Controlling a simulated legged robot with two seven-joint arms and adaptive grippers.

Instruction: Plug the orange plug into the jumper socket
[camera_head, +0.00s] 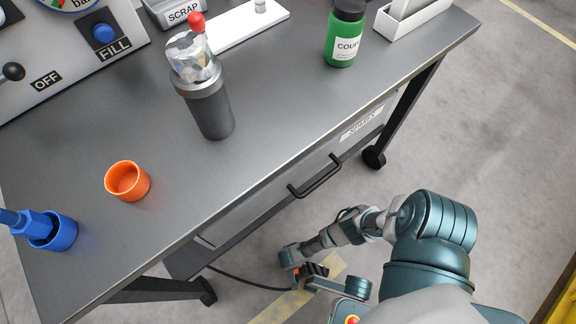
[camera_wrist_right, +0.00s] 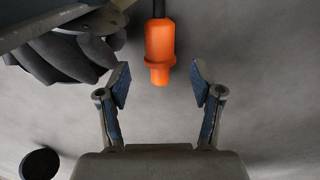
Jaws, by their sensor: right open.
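The orange plug (camera_wrist_right: 160,45) hangs on a black cable in the right wrist view, with its narrower end toward me. My right gripper (camera_wrist_right: 160,78) is open, with one finger on each side of the plug's lower end and a gap on both sides. In the head view my right gripper (camera_head: 303,268) is low beside the bench, near the floor. The black cable (camera_head: 245,281) runs to it from under the bench. The plug is small and partly covered there. I cannot make out a jumper socket. My left gripper is not identifiable in either view.
The grey bench (camera_head: 270,110) has a drawer handle (camera_head: 315,177) on its near side and caster wheels. An orange cup (camera_head: 127,181), a blue cup (camera_head: 55,234), a dark cylinder (camera_head: 209,108) and a green bottle (camera_head: 344,35) stand on top.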

